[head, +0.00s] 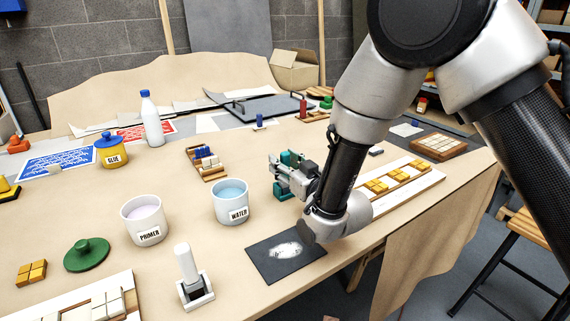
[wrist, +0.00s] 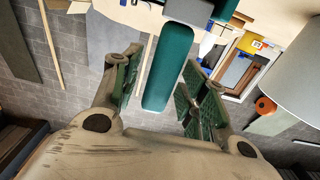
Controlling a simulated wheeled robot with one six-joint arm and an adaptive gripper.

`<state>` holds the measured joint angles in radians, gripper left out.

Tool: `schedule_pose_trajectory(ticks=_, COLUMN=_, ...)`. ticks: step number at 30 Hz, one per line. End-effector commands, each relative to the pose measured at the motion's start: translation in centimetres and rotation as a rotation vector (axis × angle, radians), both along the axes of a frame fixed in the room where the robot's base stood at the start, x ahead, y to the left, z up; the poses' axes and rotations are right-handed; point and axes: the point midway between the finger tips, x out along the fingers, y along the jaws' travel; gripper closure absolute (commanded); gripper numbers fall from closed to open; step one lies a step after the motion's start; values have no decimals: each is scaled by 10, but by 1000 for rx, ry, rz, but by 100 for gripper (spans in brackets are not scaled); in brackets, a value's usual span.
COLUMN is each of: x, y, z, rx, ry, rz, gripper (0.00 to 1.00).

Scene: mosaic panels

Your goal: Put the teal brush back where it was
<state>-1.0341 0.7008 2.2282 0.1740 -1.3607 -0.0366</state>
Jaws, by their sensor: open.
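My gripper (head: 292,178) is at mid-table, just right of the white WATER cup (head: 230,208). In the wrist view its two green-padded fingers (wrist: 158,90) are spread apart. The teal brush (wrist: 168,68) shows there as a long round-ended handle between the fingers, with a gap on both sides. A wider dark block joins it at the top of the picture. In the head view teal shows at the gripper, but I cannot clearly tell brush from finger pads. The brush's lower end is hidden.
A white PRIMER cup (head: 145,222), a white handle in a small stand (head: 196,293) and a dark mat with a white smear (head: 262,264) are nearby. A wooden tray of small tiles (head: 207,162) lies behind. A long white panel with yellow tiles (head: 420,183) lies right.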

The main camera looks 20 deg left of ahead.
Motion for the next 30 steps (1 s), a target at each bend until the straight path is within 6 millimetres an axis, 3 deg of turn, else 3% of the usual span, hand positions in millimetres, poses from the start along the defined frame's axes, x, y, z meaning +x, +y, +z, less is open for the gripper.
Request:
schedule_pose_trajectory(ticks=5, x=-14, y=-15, z=1, rx=-2, ry=1, rz=1, gripper=57)
schedule_pose_trajectory(ticks=18, x=-71, y=-83, z=1, rx=-1, ry=1, rz=1, gripper=57)
schedule_pose_trajectory(ticks=30, x=-77, y=-92, z=2, rx=-1, ry=2, rz=-3, gripper=57)
